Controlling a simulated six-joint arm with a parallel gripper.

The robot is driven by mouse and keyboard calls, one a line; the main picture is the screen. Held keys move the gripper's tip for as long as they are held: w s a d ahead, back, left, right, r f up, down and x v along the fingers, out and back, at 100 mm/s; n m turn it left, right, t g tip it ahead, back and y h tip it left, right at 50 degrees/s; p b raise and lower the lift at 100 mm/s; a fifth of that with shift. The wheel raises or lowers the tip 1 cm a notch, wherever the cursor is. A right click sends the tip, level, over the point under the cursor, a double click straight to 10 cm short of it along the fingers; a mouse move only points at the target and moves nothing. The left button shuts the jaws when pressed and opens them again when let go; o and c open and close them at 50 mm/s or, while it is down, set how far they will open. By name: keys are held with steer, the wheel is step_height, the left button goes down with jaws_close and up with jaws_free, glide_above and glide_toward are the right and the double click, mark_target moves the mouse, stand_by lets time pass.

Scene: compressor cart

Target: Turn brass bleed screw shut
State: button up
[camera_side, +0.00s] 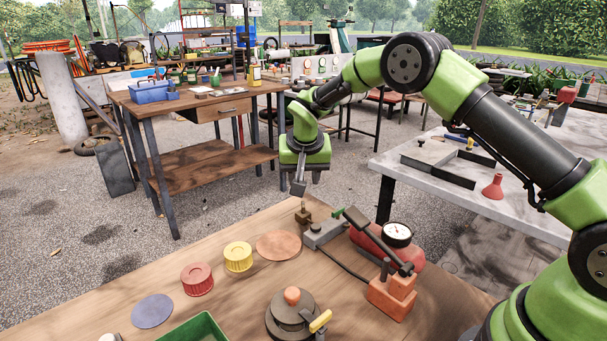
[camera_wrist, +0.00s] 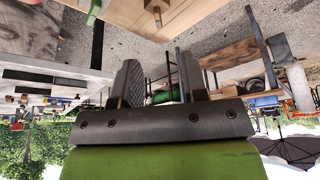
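A small brass bleed screw (camera_side: 303,214) stands upright at the far edge of the wooden bench, beside a grey block. A brass-coloured piece, likely the same screw, shows at the top of the wrist view (camera_wrist: 153,9). My gripper (camera_side: 298,189) hangs above the screw in the side view, pointing down, with a small gap between them. In the wrist view my gripper (camera_wrist: 159,80) has its two fingers apart with nothing between them. No contact with the screw shows.
Right of the screw are the grey block (camera_side: 325,234), a red tank with gauge (camera_side: 398,234) and an orange block (camera_side: 391,297). A yellow cap (camera_side: 238,256), red cap (camera_side: 197,278) and discs lie left on the bench. A green tray (camera_side: 196,329) is at the front.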

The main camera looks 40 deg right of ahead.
mark_target(303, 204)
steer(key=shift+d, duration=0.15)
steer(key=shift+c, duration=0.2)
steer(key=x, duration=1)
steer(key=shift+s, duration=0.1)
jaws_close()
